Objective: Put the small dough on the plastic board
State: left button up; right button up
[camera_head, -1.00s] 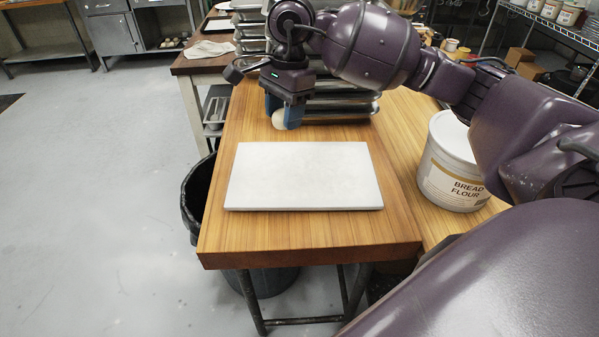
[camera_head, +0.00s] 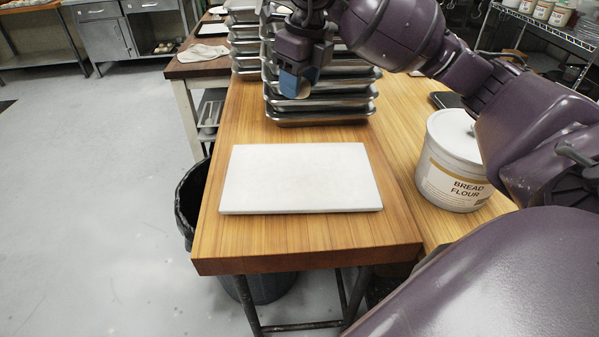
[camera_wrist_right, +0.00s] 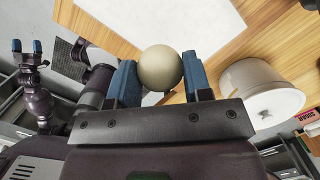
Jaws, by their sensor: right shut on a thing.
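The small dough (camera_wrist_right: 160,68) is a pale round ball. It sits between the blue fingers of my right gripper (camera_wrist_right: 160,78) in the right wrist view. In the head view my right gripper (camera_head: 296,85) is shut on the dough and holds it up in front of the tray stack, beyond the board's far edge. Its fingers mostly hide the dough there. The white plastic board (camera_head: 300,180) lies flat and bare on the wooden table. It also shows in the wrist view (camera_wrist_right: 205,20). My left gripper (camera_wrist_right: 27,47) shows there too, open and empty, with its blue fingertips apart.
A stack of metal trays (camera_head: 320,118) stands on the table (camera_head: 310,238) behind the board. A white bread flour tub (camera_head: 453,165) stands to the right of the board. A black bin (camera_head: 188,200) is at the table's left side. The space above the board is clear.

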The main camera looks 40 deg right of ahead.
jog(key=shift+d+m, duration=0.1)
jog(key=shift+m, duration=0.4)
send_over(299, 172)
jog(key=f, duration=0.7)
jog(key=f+b, duration=0.1)
jog(key=f, duration=0.7)
jog(key=shift+s+d, duration=0.1)
jog(key=shift+s, duration=0.1)
jog(key=shift+f, duration=2.4)
jog(key=shift+f, duration=0.15)
jog(key=o, duration=0.7)
jog(key=shift+o, duration=0.2)
